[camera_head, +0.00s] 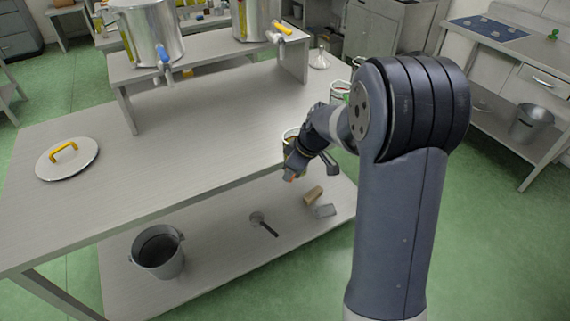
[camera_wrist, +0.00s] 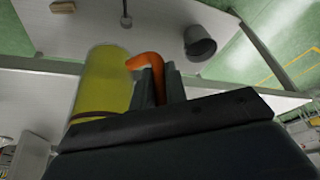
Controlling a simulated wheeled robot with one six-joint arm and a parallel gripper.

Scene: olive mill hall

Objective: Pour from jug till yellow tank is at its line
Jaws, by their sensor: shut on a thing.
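My gripper (camera_head: 293,171) is at the table's front right edge. In the wrist view my gripper (camera_wrist: 160,82) has both fingers closed around an orange handle. The handle belongs to a jug (camera_wrist: 104,80) with yellow content, beside the fingers. In the head view the jug (camera_head: 291,137) is mostly hidden behind my wrist, so I cannot tell whether it touches the table. The yellow tank (camera_head: 254,16), a steel pot with a yellow tap handle, stands on the raised shelf at the back, cut off by the top edge.
A steel tank with a blue tap (camera_head: 151,34) stands left of the yellow one on the riser (camera_head: 205,62). A lid with a yellow handle (camera_head: 68,158) lies at the table's left. A can (camera_head: 340,91) and a funnel (camera_head: 319,59) stand back right. The table's middle is clear.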

